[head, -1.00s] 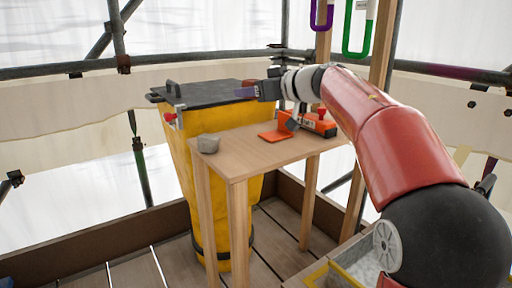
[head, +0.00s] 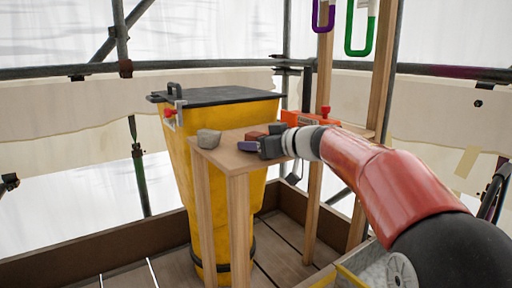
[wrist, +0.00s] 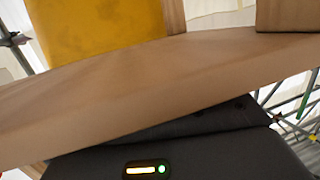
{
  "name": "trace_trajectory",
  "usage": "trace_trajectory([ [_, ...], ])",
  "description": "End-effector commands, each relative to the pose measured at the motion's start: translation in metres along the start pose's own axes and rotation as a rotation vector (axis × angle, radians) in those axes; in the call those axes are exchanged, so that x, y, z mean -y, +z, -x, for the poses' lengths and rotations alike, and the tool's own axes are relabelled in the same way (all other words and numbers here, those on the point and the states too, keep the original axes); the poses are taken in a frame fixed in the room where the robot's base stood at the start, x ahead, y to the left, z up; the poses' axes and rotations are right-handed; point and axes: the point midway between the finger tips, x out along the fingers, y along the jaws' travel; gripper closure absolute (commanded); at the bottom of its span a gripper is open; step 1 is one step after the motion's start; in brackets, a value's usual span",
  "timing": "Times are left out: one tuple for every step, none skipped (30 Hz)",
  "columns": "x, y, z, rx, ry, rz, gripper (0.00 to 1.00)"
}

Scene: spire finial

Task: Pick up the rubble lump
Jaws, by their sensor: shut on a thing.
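The grey rubble lump (head: 208,139) sits at the left end of the wooden table (head: 222,161), beside the yellow chute. My gripper (head: 248,147) is low at the table's front part, to the right of the lump and apart from it. It is shut, and a small purple piece shows at its tip. I cannot make out well what this piece is. In the wrist view a wooden board (wrist: 150,85), likely the table, crosses close in front of the camera. The fingertips and the lump cannot be made out there.
The yellow chute (head: 182,150) with its black lid (head: 225,96) stands just behind the lump. A red-brown object (head: 256,135) lies behind my gripper. An orange tool (head: 325,117) is at the table's back right. Purple and green hooks (head: 360,35) hang above. Wooden posts stand at right.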

Motion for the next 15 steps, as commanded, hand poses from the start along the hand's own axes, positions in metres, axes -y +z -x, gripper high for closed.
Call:
trace_trajectory([
  [0.0002,-0.0025,0.0006,-0.002,0.0,0.001,0.75],
  [0.0002,-0.0025,0.0006,-0.002,0.0,0.001,0.75],
  [0.0002,-0.0025,0.0006,-0.002,0.0,0.001,0.75],
  [0.0002,-0.0024,0.0005,-0.002,0.0,0.001,0.75],
  [0.0002,-0.0021,0.0005,-0.001,0.0,0.001,0.75],
  [0.0002,-0.0012,0.0003,-0.001,0.0,0.001,0.75],
  [0.0002,-0.0004,0.0001,-0.001,0.0,0.001,0.75],
  [0.0002,0.0005,-0.0001,-0.001,0.0,0.001,0.75],
  [0.0,0.0009,-0.0002,0.0,0.0,0.002,0.41],
  [0.0001,0.0009,-0.0002,0.0,0.0,0.002,0.37],
  [0.0,0.0009,-0.0003,0.0,0.0,0.002,0.34],
  [0.0,0.0009,-0.0003,0.0,0.0,0.002,0.28],
  [0.0,0.0009,-0.0003,0.0,0.0,0.001,0.25],
  [0.0,0.0009,-0.0003,0.0,0.0,0.001,0.25],
  [0.0,0.0009,-0.0003,0.0,0.0,0.001,0.25],
])
